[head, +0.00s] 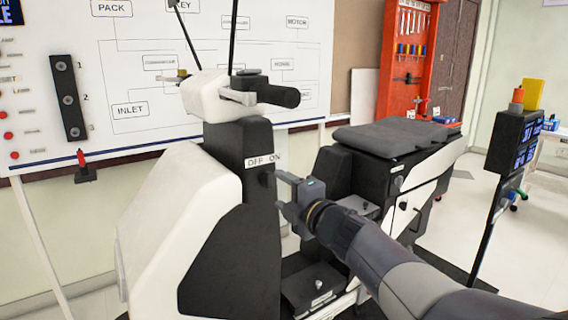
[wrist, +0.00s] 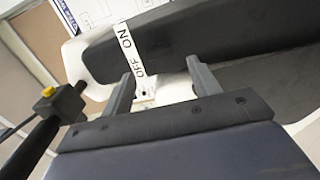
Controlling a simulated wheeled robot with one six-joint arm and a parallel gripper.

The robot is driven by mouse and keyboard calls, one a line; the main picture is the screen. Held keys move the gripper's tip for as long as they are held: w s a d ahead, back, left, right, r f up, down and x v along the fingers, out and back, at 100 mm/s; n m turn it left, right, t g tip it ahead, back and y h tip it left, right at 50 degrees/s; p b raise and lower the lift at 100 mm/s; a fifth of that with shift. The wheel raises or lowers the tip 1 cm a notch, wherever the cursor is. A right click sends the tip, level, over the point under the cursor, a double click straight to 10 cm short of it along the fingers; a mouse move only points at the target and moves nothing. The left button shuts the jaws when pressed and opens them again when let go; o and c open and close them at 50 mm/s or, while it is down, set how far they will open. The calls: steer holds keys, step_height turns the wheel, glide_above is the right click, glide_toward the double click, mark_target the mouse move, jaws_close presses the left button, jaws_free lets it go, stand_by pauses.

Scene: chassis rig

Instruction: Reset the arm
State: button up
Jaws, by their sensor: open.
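My gripper (head: 284,190) is open, with nothing seen between its fingers. In the head view it is at the black front column of the scooter-like rig (head: 240,220), just below and right of the white OFF/ON label (head: 263,161). In the wrist view my gripper (wrist: 158,85) has its two fingers apart, pointing at the column, with the OFF/ON label (wrist: 131,48) showing between and beyond them. A small pale piece shows between the fingers below the label; I cannot tell what it is. Whether the fingertips touch the column is unclear. My arm reaches in from the lower right.
The rig's handlebar (head: 265,92) is above the gripper and its black seat (head: 385,138) is to the right. A display stand (head: 513,140) is at far right. A labelled whiteboard (head: 130,60) and a red tool cabinet (head: 405,60) are behind. Floor is clear between seat and stand.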

steer(key=v, duration=0.5)
steer(key=x, duration=1.1)
steer(key=shift+w+a+f+b, duration=0.1)
steer(key=shift+a+b, duration=0.1)
steer(key=shift+b, duration=0.1)
steer(key=shift+d+r+m+p, duration=0.1)
steer(key=shift+r+m+p, duration=0.2)
steer(key=shift+m+p, duration=0.45)
steer(key=shift+d+r+m+p, duration=0.1)
steer(key=shift+m+p, duration=0.35)
steer(key=shift+m, duration=0.2)
steer(key=m+p, duration=0.3)
steer(key=m, duration=0.1)
steer(key=shift+r+m, duration=0.1)
steer(key=shift+m, duration=0.3)
steer(key=m+p, duration=0.3)
steer(key=m, duration=0.1)
steer(key=shift+d+p, duration=0.1)
steer(key=shift+p, duration=0.3)
glide_toward(270, 178)
steer(key=shift+s+d+m, duration=0.3)
steer(key=shift+s+d, duration=0.1)
steer(key=shift+s, duration=0.3)
